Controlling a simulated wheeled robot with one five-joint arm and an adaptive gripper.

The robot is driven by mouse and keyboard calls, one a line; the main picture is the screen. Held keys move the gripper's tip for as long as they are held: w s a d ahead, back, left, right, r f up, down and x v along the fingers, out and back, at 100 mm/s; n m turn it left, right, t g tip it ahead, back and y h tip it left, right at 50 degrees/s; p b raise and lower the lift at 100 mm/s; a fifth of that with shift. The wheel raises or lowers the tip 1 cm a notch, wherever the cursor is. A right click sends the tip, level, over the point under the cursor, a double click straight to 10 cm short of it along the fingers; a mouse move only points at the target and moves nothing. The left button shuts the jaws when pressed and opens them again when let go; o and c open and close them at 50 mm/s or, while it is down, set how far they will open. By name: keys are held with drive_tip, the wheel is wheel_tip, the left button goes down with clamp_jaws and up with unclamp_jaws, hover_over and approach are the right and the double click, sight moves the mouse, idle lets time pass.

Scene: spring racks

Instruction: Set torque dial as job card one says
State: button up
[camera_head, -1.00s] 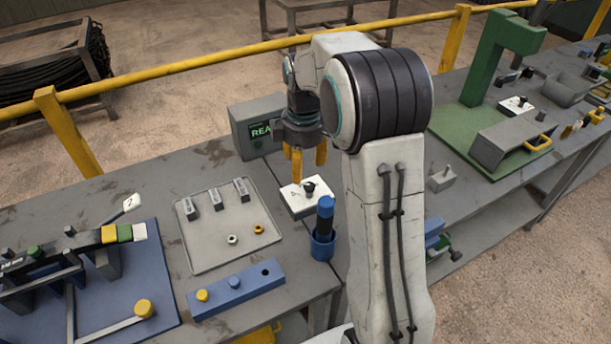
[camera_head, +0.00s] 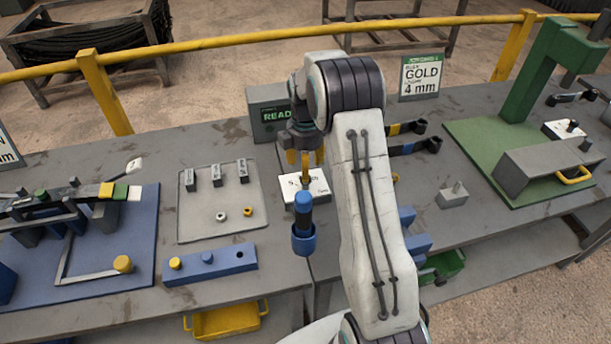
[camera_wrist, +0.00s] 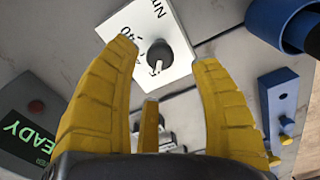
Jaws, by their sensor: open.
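The torque dial is a small white plate (camera_head: 318,188) with a dark knob, on the bench in front of the grey box. In the wrist view the knob (camera_wrist: 158,53) has a pale pointer line, and the plate (camera_wrist: 183,42) shows "40" and "Nm". My gripper (camera_head: 305,172) is above the dial, its yellow fingers pointing down and partly hiding the knob. In the wrist view my gripper (camera_wrist: 162,66) is open, its fingertips apart on either side of the knob; contact cannot be told. A card (camera_head: 422,77) reading "GOLD 4 mm" stands at the back. Another card (camera_head: 8,150) is cut off at left.
A blue holder (camera_head: 303,242) with a blue-handled tool stands close in front of the dial. A grey tray (camera_head: 195,222) with small parts lies to the left, beside a blue block (camera_head: 211,264). The READY box (camera_head: 268,120) is behind. A yellow rail (camera_head: 215,42) runs behind the bench.

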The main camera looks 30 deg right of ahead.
drive_tip(key=shift+f+p, duration=0.3)
drive_tip(key=shift+f, duration=1.95)
clamp_jaws()
